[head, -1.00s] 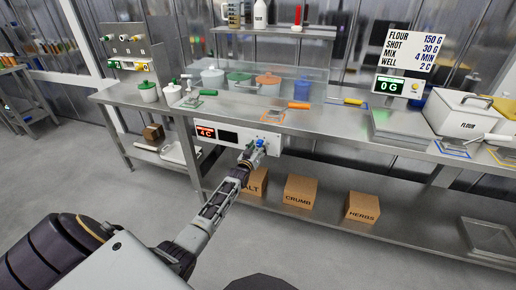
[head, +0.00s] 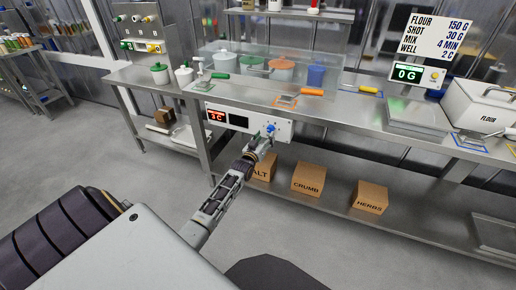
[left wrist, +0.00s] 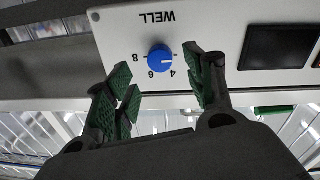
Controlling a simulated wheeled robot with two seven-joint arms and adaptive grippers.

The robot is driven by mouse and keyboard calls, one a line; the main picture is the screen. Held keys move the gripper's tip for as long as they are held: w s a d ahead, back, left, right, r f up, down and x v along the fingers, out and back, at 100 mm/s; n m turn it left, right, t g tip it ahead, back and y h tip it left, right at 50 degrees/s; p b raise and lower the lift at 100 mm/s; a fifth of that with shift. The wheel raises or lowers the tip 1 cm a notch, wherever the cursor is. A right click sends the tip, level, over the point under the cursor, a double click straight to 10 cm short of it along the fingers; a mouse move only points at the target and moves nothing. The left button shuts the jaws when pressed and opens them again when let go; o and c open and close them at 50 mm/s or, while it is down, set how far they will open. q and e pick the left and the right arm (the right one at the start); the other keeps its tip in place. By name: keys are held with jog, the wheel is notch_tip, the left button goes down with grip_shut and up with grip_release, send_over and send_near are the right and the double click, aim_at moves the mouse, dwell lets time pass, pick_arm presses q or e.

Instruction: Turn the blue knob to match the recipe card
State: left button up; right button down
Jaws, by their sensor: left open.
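The blue knob (head: 271,128) is on the white control panel (head: 230,119) below the front edge of the steel counter. In the left wrist view the knob (left wrist: 160,58) appears upside down beside the word WELL, with 4, 6 and 8 around it; its pale mark points right, near 4. My left gripper (head: 264,141) is just in front of the knob. In the wrist view its green-padded fingers (left wrist: 162,85) are open on either side of the knob, with gaps showing. The panel's red display (head: 216,116) reads 3 C. The recipe card (head: 431,37) says WELL 2 C. My right gripper is out of view.
Boxes marked CRUMB (head: 308,180) and HERBS (head: 370,197) stand on the lower shelf, beside one partly hidden by my arm. Lidded pots, orange and green handled tools, and a scale display (head: 408,75) reading 0 G are above. The floor in front is clear.

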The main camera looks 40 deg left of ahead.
pick_arm(q)
jog(key=s+d, duration=0.1)
jog(key=s, duration=0.6)
jog(key=shift+d, duration=0.15)
dwell(0.3)
jog(key=shift+f, duration=0.1)
dwell(0.4)
